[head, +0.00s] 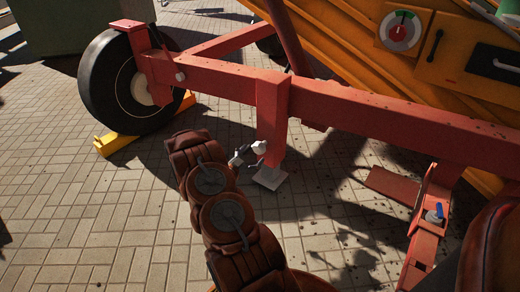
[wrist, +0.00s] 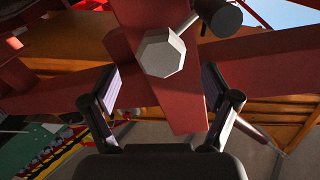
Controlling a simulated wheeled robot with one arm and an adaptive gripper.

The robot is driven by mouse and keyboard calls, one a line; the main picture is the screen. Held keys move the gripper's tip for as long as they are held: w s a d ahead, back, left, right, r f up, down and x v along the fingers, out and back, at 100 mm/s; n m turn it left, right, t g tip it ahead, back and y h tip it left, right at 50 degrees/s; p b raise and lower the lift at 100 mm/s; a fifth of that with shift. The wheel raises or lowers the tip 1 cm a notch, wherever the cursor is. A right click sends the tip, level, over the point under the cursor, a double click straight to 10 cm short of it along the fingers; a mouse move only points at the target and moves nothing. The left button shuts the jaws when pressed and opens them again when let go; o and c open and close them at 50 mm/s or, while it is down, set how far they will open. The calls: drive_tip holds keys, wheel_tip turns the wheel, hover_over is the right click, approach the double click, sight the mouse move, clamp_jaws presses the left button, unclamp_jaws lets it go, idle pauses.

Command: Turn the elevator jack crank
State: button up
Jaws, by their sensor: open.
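The elevator jack is a square red post (head: 270,125) hanging from the red frame, with a pale square foot (head: 270,178) on the paving. Its grey crank (head: 259,147) is small and partly hidden by my gripper (head: 243,157) in the head view. In the wrist view the crank shows a faceted grey hub (wrist: 162,52), a thin rod running up to the right, and a dark cylindrical handle (wrist: 218,18). My gripper (wrist: 160,80) is open and empty, its two fingers apart below the hub and handle. Contact cannot be made out.
A red beam (head: 370,110) crosses above the post. A black wheel (head: 125,82) stands at the left with a yellow chock (head: 118,144). An orange machine body (head: 350,45) is behind. A red bracket (head: 428,220) is at the right. Paving at the left is clear.

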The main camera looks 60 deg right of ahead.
sight(257, 150)
drive_tip(key=shift+d+b, duration=1)
drive_tip(key=shift+d, duration=1.9)
drive_tip(key=shift+s, duration=0.1)
clamp_jaws()
